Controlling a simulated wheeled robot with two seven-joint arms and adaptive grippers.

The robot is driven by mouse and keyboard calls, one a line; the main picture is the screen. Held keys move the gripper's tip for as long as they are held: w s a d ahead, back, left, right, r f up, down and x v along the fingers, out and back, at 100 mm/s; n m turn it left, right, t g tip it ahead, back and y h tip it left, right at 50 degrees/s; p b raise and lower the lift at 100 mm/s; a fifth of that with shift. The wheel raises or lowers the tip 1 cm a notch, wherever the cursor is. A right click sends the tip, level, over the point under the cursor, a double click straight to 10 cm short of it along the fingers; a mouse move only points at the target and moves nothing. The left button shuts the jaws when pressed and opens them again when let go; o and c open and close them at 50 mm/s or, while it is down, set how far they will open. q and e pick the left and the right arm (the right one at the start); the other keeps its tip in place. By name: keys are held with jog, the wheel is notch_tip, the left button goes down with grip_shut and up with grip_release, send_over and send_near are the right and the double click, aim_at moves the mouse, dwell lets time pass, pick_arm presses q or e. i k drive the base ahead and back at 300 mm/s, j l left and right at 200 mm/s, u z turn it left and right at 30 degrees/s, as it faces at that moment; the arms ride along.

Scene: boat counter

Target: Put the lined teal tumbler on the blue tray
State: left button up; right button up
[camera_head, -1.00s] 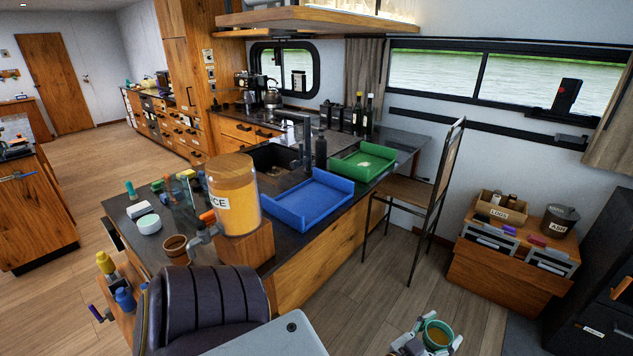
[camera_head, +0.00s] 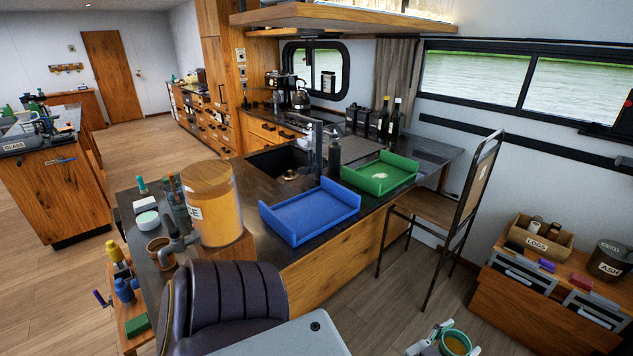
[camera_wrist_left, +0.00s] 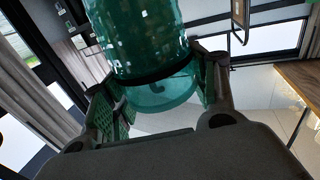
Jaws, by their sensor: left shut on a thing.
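The teal tumbler (camera_head: 456,338) is at the bottom right edge of the head view, held in my left gripper (camera_head: 442,343) and partly cut off by the frame. Its open top faces up, and something orange-brown shows inside the rim. In the left wrist view the translucent teal tumbler (camera_wrist_left: 140,40), with small pale marks on its wall, sits between the two fingers of my left gripper (camera_wrist_left: 158,92). The blue tray (camera_head: 310,213) lies empty on the dark counter, well up and left of the gripper. My right gripper is not in view.
A green tray (camera_head: 380,174) lies behind the blue tray. An orange-filled jar (camera_head: 213,205) stands to its left. A dark padded seat (camera_head: 225,305) is in front of the counter. A tall chair (camera_head: 435,212) stands at its right side.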

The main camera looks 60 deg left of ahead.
aim_at(326, 216)
jog(key=i+j+z, duration=0.1)
jog(key=i, duration=0.35)
jog(key=i+j+z, duration=0.15)
jog(key=i, duration=0.3)
jog(key=i+u, duration=0.15)
jog(key=u, duration=0.15)
jog(key=l+u, duration=0.1)
jog(key=u, duration=0.3)
jog(key=l+u, duration=0.1)
jog(key=u, duration=0.35)
jog(key=i+l+u, duration=0.1)
jog(key=u, duration=0.3)
